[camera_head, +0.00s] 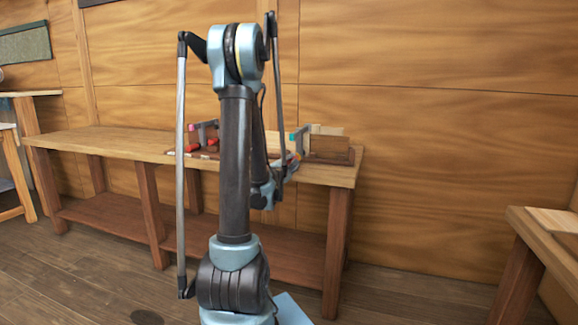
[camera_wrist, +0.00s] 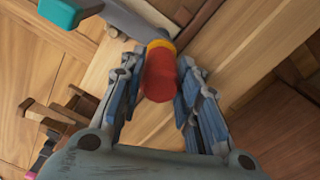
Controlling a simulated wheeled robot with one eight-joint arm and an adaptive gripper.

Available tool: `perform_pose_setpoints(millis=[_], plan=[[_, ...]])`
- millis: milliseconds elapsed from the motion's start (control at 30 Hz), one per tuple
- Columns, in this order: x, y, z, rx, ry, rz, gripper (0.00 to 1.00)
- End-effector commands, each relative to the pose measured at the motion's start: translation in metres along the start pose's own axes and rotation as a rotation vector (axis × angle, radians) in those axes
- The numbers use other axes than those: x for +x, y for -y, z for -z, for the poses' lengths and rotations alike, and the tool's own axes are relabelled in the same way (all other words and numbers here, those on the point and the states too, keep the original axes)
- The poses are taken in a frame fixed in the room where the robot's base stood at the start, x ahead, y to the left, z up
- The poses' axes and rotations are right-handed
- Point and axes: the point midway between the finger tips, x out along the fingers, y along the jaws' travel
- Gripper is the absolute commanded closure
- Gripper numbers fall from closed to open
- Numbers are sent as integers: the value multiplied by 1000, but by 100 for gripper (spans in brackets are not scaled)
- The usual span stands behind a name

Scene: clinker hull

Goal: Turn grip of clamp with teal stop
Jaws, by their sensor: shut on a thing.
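In the wrist view a red grip (camera_wrist: 160,78) with an orange collar (camera_wrist: 159,44) sits between the fingers of my gripper (camera_wrist: 160,66). The fingers are shut on the grip, one on each side. A grey clamp bar (camera_wrist: 138,22) runs up and left from the collar, and a teal stop (camera_wrist: 62,12) shows at the upper left, partly cut off by the frame edge. In the head view the teal stop (camera_head: 293,137) shows at the right part of the bench, beside my arm. My arm hides much of the clamp there.
The clamps stand on a long wooden workbench (camera_head: 110,142) against a plank wall. Another clamp with red grips (camera_head: 190,148) is left of my arm. Wooden boards (camera_head: 327,146) stand at the bench's right end. Another wooden table (camera_head: 530,232) is at the far right, with open floor between.

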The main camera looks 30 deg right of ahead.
Motion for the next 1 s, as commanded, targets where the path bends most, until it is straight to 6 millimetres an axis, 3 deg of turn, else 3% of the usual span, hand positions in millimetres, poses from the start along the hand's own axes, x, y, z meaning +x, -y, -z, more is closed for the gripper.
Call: perform_pose_setpoints(millis=[433, 467, 533, 1000], plan=[[-1, 1, -2, 10, 4, 1, 93], [-1, 1, -2, 10, 4, 1, 65], [-1, 1, -2, 10, 4, 1, 49], [-1, 0, 0, 9, 1, 0, 49]])
